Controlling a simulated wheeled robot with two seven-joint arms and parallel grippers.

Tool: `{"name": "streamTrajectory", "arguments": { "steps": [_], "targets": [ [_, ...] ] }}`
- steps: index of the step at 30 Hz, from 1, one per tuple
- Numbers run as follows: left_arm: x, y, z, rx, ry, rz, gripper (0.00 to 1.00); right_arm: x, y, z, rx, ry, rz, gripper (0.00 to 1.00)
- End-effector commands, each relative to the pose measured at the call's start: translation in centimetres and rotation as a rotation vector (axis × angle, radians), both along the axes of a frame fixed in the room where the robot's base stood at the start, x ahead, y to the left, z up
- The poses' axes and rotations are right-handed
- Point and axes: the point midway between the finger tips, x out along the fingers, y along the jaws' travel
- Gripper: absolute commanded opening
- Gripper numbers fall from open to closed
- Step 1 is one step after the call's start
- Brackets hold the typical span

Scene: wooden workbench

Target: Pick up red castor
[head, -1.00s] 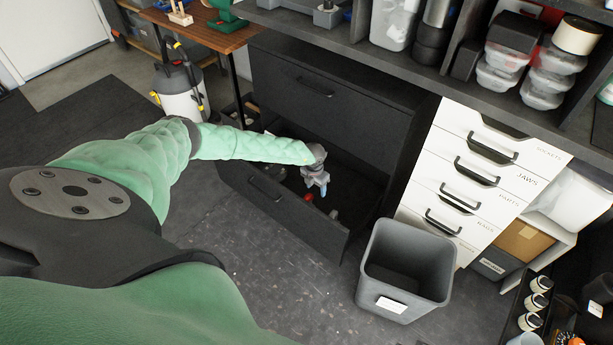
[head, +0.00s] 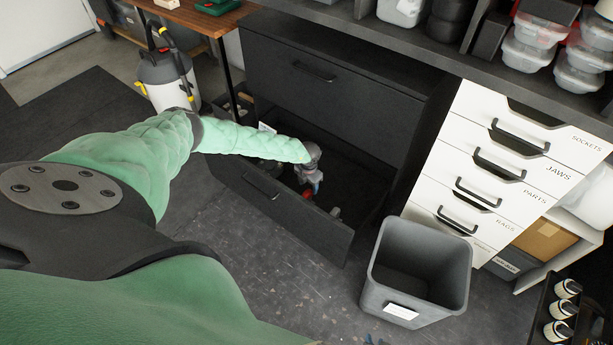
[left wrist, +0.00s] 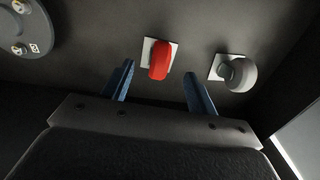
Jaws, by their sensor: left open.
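The red castor (left wrist: 160,60) lies in the open lower drawer (head: 285,215), with a pale square plate at its base. In the left wrist view it sits just beyond and between the two blue fingers. It also shows small in the head view (head: 307,194), partly hidden by the gripper. My left gripper (left wrist: 158,88) is open and empty, reaching down into the drawer; it also shows in the head view (head: 315,186). A grey castor (left wrist: 238,73) lies to the right of the red one. My right gripper is not in view.
The drawer's front panel stands close to my left gripper. A grey bin (head: 418,270) stands on the floor to the right. White labelled drawers (head: 495,165) are behind it. A grey round part (left wrist: 22,28) shows at the upper left of the left wrist view.

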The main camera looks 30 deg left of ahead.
Motion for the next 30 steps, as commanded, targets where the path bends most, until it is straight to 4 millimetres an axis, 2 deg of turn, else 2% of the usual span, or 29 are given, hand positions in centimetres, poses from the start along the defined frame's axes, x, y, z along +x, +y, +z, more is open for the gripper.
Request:
{"name": "streamTrajectory", "arguments": {
  "steps": [8, 15, 26, 30],
  "targets": [
    [-0.5, 0.0, -2.6, 0.001, 0.001, -0.001, 0.58, -0.1, 0.0, -0.5, 0.0, -0.004, -0.001, 0.29],
    [-1.0, 0.1, -5.8, 0.0, 0.0, 0.0, 0.58, -0.3, 0.0, -1.3, 0.0, -0.007, -0.003, 0.29],
    [-1.0, 0.1, -6.5, 0.0, 0.0, 0.0, 0.58, -0.3, 0.0, -1.4, 0.003, -0.013, -0.005, 0.29],
    [-1.0, 0.1, -6.5, 0.0, 0.0, 0.0, 0.31, -0.3, 0.0, -1.4, 0.002, -0.011, -0.005, 0.29]
  ]
}}
